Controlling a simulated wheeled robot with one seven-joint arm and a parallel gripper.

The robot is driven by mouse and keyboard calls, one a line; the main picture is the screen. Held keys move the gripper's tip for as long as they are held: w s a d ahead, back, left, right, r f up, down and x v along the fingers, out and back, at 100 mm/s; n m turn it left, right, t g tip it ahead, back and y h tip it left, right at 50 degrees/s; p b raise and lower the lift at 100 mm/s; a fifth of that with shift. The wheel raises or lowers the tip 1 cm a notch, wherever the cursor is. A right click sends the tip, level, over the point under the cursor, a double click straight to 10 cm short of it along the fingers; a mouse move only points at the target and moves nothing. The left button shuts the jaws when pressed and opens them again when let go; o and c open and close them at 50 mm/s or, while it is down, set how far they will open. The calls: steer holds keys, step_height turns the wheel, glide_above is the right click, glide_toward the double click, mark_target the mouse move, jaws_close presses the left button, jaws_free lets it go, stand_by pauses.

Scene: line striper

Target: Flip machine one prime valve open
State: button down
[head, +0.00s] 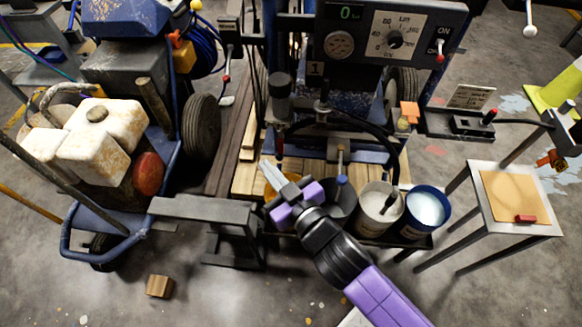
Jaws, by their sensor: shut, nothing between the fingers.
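Machine one, marked with a "1" plate (315,69), stands at the top centre of the head view with a control panel (385,35) carrying a dial, a gauge and a switch marked ON. Below the panel, a pale fitting with a blue-tipped handle (341,179) hangs above a dark bucket. A red-tipped lever (227,78) is left of the panel. No label shows which of these is the prime valve. My gripper (272,172) is shut and empty, left of the blue-tipped handle and apart from it. My purple arm comes in from the lower right.
A dark bucket (340,212), a cream paint bucket (379,212) and a blue bucket of white paint (426,209) stand below the machine. A grey stand (208,208) is left of my gripper. A small table (515,196) is right, a wooden block (160,286) lower left.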

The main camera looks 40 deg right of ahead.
steer(key=shift+s+d+r+y, duration=0.15)
steer(key=shift+s+r, duration=0.1)
steer(key=shift+s, duration=0.4)
steer(key=shift+s+r+y, duration=0.15)
steer(key=shift+s+r, duration=0.1)
steer(key=shift+s, duration=0.4)
steer(key=s+a+r+y, duration=0.1)
steer(key=s, duration=1.1)
steer(key=s+r+g+y, duration=0.1)
steer(key=s+r, duration=0.1)
steer(key=s, duration=1.1)
steer(key=shift+a+r, duration=0.25)
steer(key=shift+a, duration=0.1)
